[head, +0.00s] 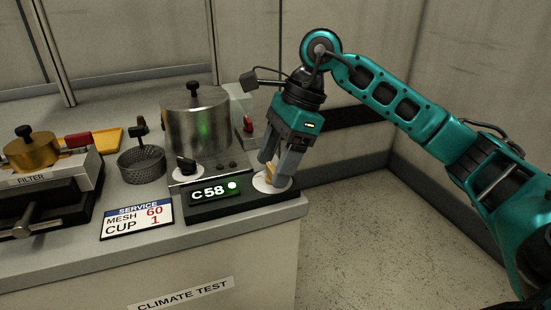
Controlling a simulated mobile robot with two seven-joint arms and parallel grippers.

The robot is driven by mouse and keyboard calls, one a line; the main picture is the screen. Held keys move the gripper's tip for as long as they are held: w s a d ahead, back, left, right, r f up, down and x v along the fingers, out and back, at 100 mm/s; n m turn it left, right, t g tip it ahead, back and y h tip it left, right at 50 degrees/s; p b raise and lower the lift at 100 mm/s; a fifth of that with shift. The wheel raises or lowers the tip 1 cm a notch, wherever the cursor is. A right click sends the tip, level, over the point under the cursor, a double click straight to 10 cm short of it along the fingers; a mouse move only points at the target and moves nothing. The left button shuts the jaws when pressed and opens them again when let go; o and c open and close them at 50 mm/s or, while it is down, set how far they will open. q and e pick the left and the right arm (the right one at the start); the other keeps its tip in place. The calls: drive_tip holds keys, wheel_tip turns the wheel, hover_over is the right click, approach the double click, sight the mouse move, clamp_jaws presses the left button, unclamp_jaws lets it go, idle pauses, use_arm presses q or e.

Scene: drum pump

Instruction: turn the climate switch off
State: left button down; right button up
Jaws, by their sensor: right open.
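A black control box (215,210) on the counter has a lit display (214,191) reading "C 58" with a bright round light beside it. At its right end is a white round dial (286,184) with a small tan part on it, mostly hidden by my right gripper (271,168). The right gripper points down with its open fingers at this dial, around or just above the tan part; I cannot tell if they touch it. Which way the tan part is turned is hidden. A "CLIMATE TEST" label (181,296) is on the counter front. My left gripper is not in view.
Behind the box stand a steel pot (196,120) and a black knob (187,165) on a white disc. A mesh cup (141,164), a service sign (137,218) and a brass filter unit (33,152) are to the left. The floor right of the counter is clear.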

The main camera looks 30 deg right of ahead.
drive_tip(key=p+v, duration=0.3)
drive_tip(key=v, duration=1)
